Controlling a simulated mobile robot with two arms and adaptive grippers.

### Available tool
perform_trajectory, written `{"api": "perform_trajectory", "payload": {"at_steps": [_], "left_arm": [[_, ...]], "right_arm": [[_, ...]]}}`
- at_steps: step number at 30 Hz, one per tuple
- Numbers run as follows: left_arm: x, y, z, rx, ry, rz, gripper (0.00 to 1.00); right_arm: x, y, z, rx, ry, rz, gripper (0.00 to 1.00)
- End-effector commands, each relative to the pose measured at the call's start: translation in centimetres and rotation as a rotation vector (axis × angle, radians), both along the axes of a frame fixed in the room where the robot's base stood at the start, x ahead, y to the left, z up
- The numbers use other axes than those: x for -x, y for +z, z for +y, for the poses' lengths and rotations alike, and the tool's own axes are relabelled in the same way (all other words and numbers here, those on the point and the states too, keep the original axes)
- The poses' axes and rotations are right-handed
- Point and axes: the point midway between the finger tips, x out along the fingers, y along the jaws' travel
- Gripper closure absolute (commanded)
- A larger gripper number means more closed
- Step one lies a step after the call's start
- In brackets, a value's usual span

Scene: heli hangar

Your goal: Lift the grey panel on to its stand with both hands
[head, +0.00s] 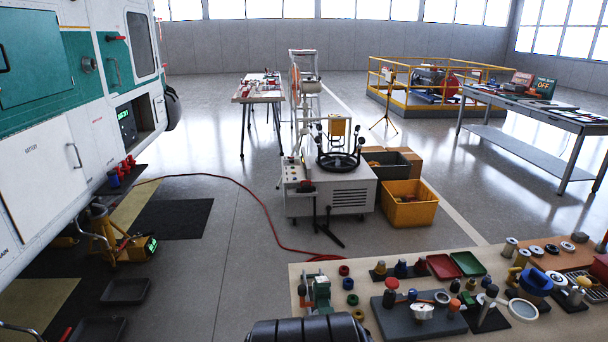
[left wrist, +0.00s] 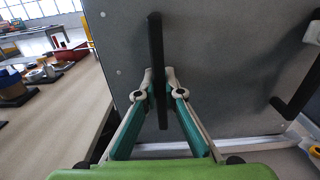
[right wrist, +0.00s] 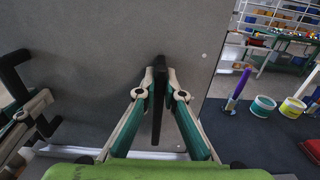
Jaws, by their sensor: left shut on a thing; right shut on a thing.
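The grey panel (left wrist: 220,75) fills much of the left wrist view and also shows in the right wrist view (right wrist: 105,60). It carries two black bar handles. My left gripper (left wrist: 158,85) is shut on one upright black handle (left wrist: 155,45). My right gripper (right wrist: 159,80) is shut on the other handle (right wrist: 158,120). Part of my left gripper (right wrist: 28,115) shows at the left of the right wrist view. A pale metal strip (left wrist: 195,148) runs along the panel's lower edge; I cannot tell whether it belongs to the stand. The head view shows neither gripper nor the panel.
A workbench (head: 330,280) with many small parts stands at the lower right of the head view; a bench top (left wrist: 60,110) lies left of the panel in the left wrist view.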

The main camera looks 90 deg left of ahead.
Motion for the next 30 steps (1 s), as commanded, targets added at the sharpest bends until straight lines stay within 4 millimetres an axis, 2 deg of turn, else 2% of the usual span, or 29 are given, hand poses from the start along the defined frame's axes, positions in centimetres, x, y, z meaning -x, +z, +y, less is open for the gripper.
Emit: {"api": "perform_trajectory", "payload": {"at_steps": [21,27,28,30], "left_arm": [[-0.1,-2.0,0.3,-0.002,0.007,0.000,1.00],[-0.1,-1.9,0.3,-0.002,0.008,0.000,1.00],[-0.1,-1.9,0.3,-0.002,0.008,0.000,0.84],[-0.1,-1.9,0.3,-0.002,0.007,0.000,0.72]], "right_arm": [[-0.2,-1.6,-0.3,-0.001,-0.008,-0.007,1.00],[-0.2,-1.5,-0.3,-0.001,-0.008,-0.009,1.00],[-0.2,-1.5,-0.3,-0.001,-0.008,-0.009,1.00],[-0.2,-1.5,-0.3,-0.001,-0.007,-0.009,1.00]]}}
